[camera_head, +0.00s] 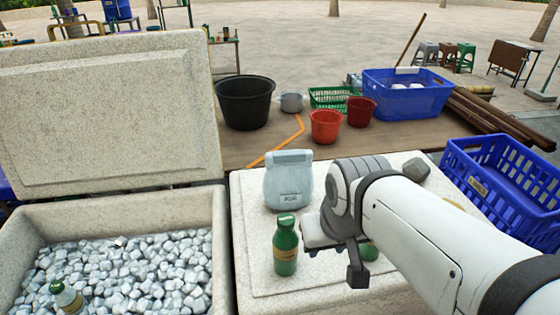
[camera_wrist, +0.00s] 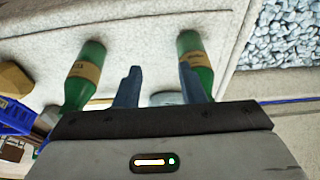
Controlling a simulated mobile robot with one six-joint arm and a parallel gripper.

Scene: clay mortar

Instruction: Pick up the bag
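The pale blue bag (camera_head: 288,183), marked ICE, stands upright on the closed white cooler lid (camera_head: 255,270). My gripper (camera_head: 335,255) is over the same lid, to the right of the bag and nearer the camera, apart from it. In the wrist view my gripper (camera_wrist: 159,82) shows two dark blue fingers spread apart with nothing held between them. A small pale blue patch, probably the bag (camera_wrist: 166,99), shows between the fingers, mostly hidden by the gripper body.
A green bottle (camera_head: 285,250) stands just in front of the bag. Another green bottle (camera_wrist: 84,75) is partly hidden by my arm in the head view. A grey stone (camera_head: 416,170) lies behind. The open cooler (camera_head: 222,255) at left holds ice. A blue crate (camera_head: 490,205) is at right.

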